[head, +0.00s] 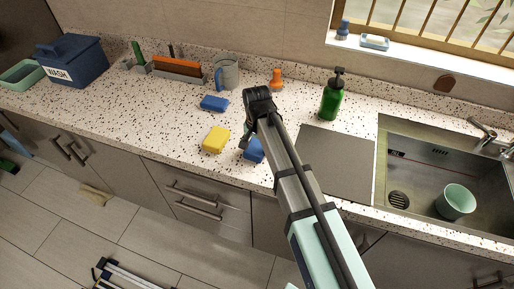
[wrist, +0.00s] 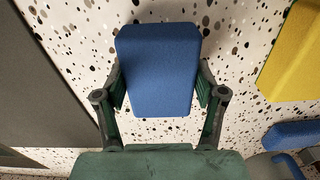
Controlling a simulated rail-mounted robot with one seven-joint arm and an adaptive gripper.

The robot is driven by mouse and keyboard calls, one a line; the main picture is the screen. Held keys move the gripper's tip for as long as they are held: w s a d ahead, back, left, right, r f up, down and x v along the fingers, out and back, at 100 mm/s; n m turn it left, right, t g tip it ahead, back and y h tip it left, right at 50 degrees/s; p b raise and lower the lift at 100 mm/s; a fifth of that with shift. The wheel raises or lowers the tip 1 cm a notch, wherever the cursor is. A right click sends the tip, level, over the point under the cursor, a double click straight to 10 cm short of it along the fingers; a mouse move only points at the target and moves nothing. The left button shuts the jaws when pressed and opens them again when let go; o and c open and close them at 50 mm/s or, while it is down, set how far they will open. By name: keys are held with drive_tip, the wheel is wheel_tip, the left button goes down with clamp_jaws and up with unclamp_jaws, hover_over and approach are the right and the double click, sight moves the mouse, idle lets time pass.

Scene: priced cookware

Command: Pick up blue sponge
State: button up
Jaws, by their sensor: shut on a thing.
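A blue sponge (head: 254,151) shows partly behind my arm near the front edge of the speckled counter. In the wrist view the same blue sponge (wrist: 158,65) fills the space between the fingers of my gripper (wrist: 160,88). The fingers press on its two long sides, so the gripper is shut on it. I cannot tell whether it touches the counter or is slightly above it. My arm hides most of the gripper in the head view.
A yellow sponge (head: 215,139) lies just left of the held one. A grey mug (head: 227,70), orange stopper (head: 276,80) and green soap bottle (head: 332,96) stand behind. A grey board (head: 335,160) and the sink (head: 430,170) with a mint cup (head: 455,201) are at right.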

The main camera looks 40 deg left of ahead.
sight(257, 146)
idle(0.3)
wheel_tip(257, 146, up, 20)
drive_tip(key=b, duration=0.5)
drive_tip(key=w+d+f+n, duration=0.1)
drive_tip(key=w+d+f, duration=0.1)
drive_tip(key=w+d, duration=0.45)
drive_tip(key=w+d+f, duration=0.3)
drive_tip(key=d, duration=0.7)
drive_tip(key=w+d+f+n, duration=0.1)
drive_tip(key=w+d+f, duration=0.1)
drive_tip(key=w+d, duration=0.45)
drive_tip(key=w+d+f+m, duration=0.1)
drive_tip(key=d+f+m, duration=0.1)
drive_tip(key=d, duration=1.3)
drive_tip(key=w+d+f+m, duration=0.2)
drive_tip(key=d, duration=1.4)
drive_tip(key=shift+w+f+m, duration=0.3)
drive_tip(key=shift+f, duration=0.1)
